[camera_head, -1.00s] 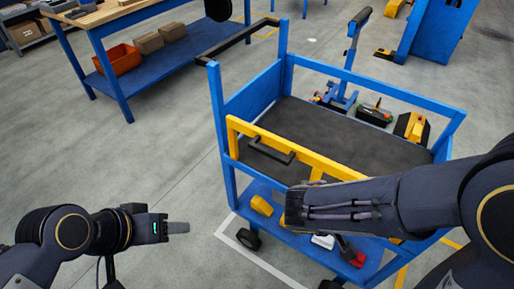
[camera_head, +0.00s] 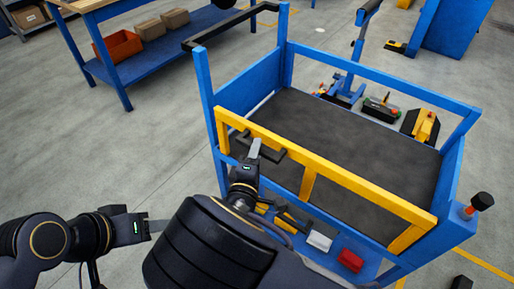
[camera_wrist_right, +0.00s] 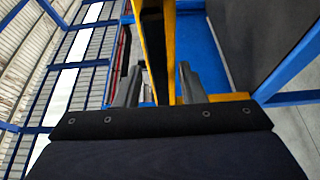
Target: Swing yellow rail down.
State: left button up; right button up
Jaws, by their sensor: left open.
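The yellow rail (camera_head: 340,175) spans the near side of the blue cart (camera_head: 203,85) and is raised, with a black handle (camera_head: 277,156) on its left part. My right gripper (camera_head: 254,150) is at this handle, its fingers pointing up and away. In the right wrist view the fingers (camera_wrist_right: 160,85) stand apart, with the yellow rail (camera_wrist_right: 170,45) and the black handle (camera_wrist_right: 152,25) showing between and beyond them. Whether they touch the handle cannot be told. My left gripper (camera_head: 140,228) is open and empty at lower left, away from the cart.
The cart's dark deck (camera_head: 330,135) is bare. A red box (camera_head: 350,260) and a white box (camera_head: 319,241) lie on its lower shelf. A black knob (camera_head: 482,201) sits at the right corner. A workbench (camera_head: 100,50) stands at back left.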

jog(key=shift+w+d, duration=0.2)
jog(key=shift+w, duration=0.5)
grip_shut()
